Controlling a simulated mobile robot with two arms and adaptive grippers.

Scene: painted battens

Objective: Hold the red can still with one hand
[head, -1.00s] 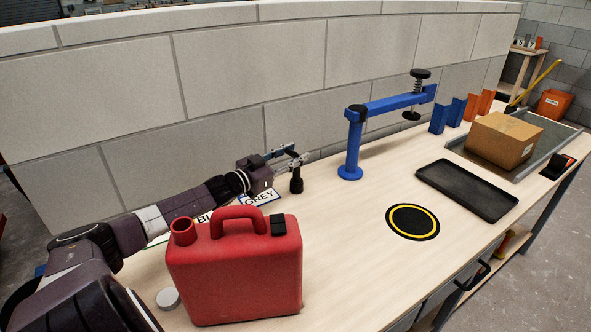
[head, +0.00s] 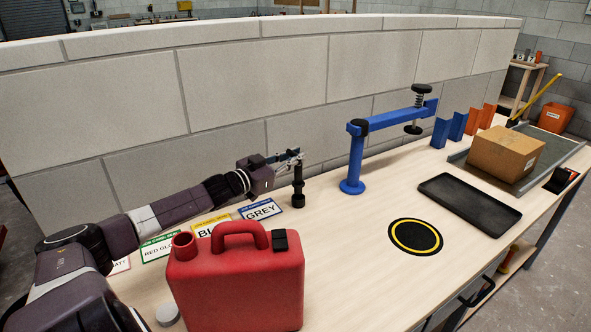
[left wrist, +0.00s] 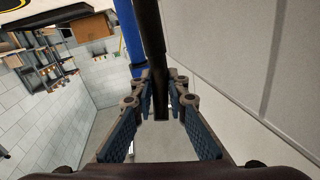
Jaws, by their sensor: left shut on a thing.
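The red can (head: 233,285) stands upright on the bench at the front left of the head view, with a handle on top, a spout at its left and a black block at its right top corner. My left gripper (head: 291,157) is behind and above the can, apart from it. It is shut on a thin black post (head: 298,188), whose wider foot appears to be on the bench. In the left wrist view the dark post (left wrist: 157,65) runs between the fingers. My right gripper is not in view, and nothing visible holds the can.
A blue clamp stand (head: 353,160) is right of the post. Coloured label cards (head: 262,210) lie behind the can. A black tray (head: 470,204), a yellow-ringed black disc (head: 415,237) and a cardboard box (head: 505,152) are farther right. A wall (head: 240,90) stands behind the bench.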

